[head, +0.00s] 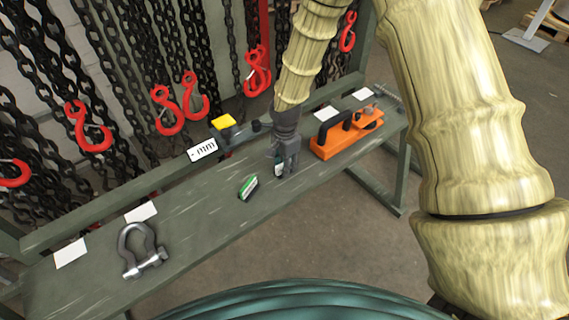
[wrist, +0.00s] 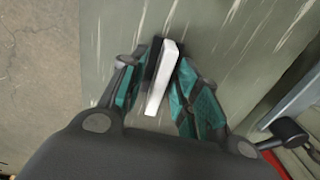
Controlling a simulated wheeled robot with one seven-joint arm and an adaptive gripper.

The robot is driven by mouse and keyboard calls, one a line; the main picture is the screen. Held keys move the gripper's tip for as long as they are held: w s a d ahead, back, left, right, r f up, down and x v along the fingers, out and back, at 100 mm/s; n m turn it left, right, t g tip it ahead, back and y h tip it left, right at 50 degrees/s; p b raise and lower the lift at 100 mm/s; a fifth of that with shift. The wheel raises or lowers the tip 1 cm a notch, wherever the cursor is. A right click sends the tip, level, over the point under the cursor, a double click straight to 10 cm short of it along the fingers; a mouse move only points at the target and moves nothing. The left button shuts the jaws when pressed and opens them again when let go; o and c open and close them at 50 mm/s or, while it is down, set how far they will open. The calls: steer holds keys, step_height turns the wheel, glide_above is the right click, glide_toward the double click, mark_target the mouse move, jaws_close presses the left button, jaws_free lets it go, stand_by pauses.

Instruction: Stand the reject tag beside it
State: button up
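My gripper (head: 285,168) is low over the middle of the green bench, pointing down. In the wrist view a small wedge-like tag (wrist: 163,78), white on one face and black on the other, sits between my teal fingers (wrist: 160,75). The fingers close on it from both sides; whether its lower edge touches the bench I cannot tell. In the head view it is mostly hidden by the fingers. A green-and-white tag (head: 249,187) is on the bench just left of my gripper. I cannot read which tag is the reject one.
On the bench (head: 200,225) are a grey shackle (head: 138,250) at left, an orange lifting device (head: 345,135) at right, a yellow-topped tool (head: 224,123) behind, and several white cards. Red hooks (head: 88,128) hang on chains behind. Bench is clear between shackle and green tag.

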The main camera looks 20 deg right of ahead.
step_height(320, 180, up, 12)
steer(key=b, duration=0.2)
steer(key=shift+r, duration=0.15)
stand_by(0.6)
